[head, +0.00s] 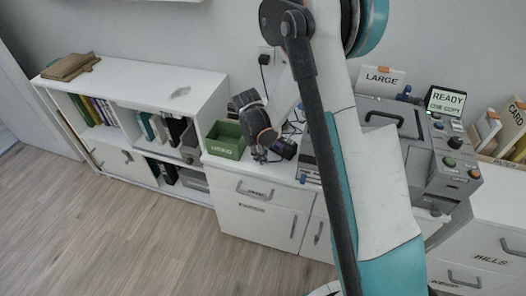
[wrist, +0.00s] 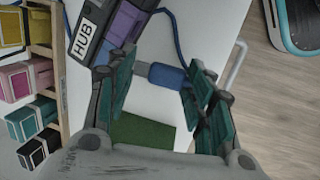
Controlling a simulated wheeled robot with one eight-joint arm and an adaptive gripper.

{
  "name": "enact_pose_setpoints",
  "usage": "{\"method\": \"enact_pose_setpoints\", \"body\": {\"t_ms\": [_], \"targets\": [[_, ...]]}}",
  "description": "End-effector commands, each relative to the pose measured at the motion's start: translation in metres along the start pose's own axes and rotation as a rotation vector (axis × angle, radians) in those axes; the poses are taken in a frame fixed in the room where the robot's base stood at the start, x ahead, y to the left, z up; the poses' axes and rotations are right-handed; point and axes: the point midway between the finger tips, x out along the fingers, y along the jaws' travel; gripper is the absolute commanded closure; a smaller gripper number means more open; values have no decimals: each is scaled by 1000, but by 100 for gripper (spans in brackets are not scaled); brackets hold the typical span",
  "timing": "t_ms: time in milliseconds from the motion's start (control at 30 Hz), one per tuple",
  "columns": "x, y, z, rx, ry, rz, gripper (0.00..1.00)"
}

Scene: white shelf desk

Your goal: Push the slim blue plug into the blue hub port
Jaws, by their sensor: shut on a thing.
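A blue cable (wrist: 172,32) curves near the plug. In the head view my gripper (head: 261,154) is over the white desk, just left of the dark hub (head: 285,148); the plug is too small to tell there.
A green bin (head: 225,140) stands left of my gripper. A wooden rack (wrist: 42,50) with several coloured boxes is at the wrist view's left. A grey machine (head: 405,140) stands on the right. White desk surface (wrist: 215,35) is bare right of the hub.

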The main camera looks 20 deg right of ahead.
Motion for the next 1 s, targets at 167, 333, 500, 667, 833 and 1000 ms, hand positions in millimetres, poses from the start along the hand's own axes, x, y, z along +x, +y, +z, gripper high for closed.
{"method": "enact_pose_setpoints", "body": {"t_ms": [167,333,500,667,833,1000], "targets": [[0,1,0,0,0,0,66],[0,1,0,0,0,0,66],[0,1,0,2,-1,0,66],[0,2,-2,107,-26,-15,66],[0,1,-4,283,-67,-40,66],[0,1,-4,347,-81,-49,66]]}}
